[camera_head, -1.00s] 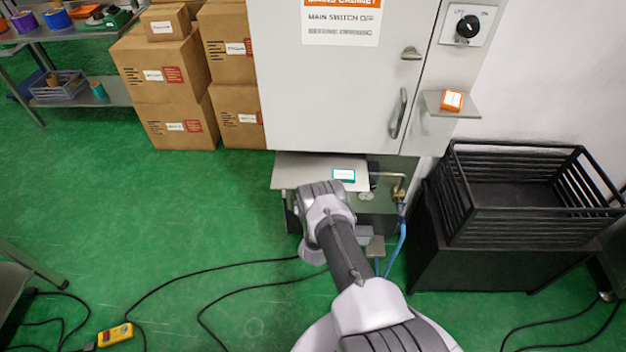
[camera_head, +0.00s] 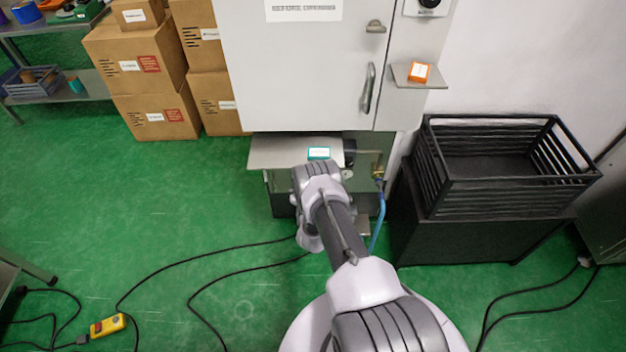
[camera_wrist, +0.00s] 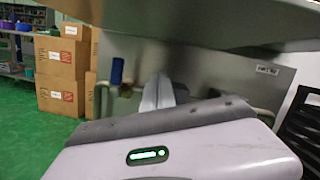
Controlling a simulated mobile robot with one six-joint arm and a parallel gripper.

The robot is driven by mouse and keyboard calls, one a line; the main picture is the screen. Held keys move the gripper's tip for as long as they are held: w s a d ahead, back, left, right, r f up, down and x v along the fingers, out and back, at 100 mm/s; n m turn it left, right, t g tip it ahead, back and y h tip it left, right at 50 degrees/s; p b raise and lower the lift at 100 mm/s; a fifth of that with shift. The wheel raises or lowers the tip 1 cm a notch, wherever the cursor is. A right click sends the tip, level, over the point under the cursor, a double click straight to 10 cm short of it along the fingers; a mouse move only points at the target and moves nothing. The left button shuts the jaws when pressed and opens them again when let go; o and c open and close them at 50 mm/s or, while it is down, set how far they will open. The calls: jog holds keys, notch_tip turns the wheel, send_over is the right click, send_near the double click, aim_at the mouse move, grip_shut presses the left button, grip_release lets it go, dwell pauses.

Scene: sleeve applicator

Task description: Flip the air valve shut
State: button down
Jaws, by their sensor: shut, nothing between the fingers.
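In the wrist view a blue valve lever (camera_wrist: 117,71) stands upright on a brass fitting (camera_wrist: 126,90), in front of a grey panel. My gripper (camera_wrist: 160,90) shows as grey fingers held together, with nothing between them. In the picture the fingers lie just right of the lever, with a small gap; their depth relative to it is hard to tell. In the head view the brass fitting (camera_head: 378,171) is small, under the cabinet's right side, above a blue hose. My gripper's fingers are hidden there by my own arm.
A grey shelf (camera_head: 266,152) with a teal-edged block (camera_head: 319,153) juts out above the valve area. A white cabinet (camera_head: 295,75) stands over it. A black crate (camera_head: 505,180) is on the right. Cardboard boxes (camera_head: 140,70) stand left. Black cables (camera_head: 215,295) lie on the green floor.

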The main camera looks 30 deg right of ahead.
jog(key=r+p+v, duration=0.1)
jog(key=p+v, duration=0.2)
jog(key=v, duration=0.3)
jog(key=shift+s+r, duration=0.15)
jog(key=shift+s, duration=0.3)
jog(key=shift+a, duration=0.15)
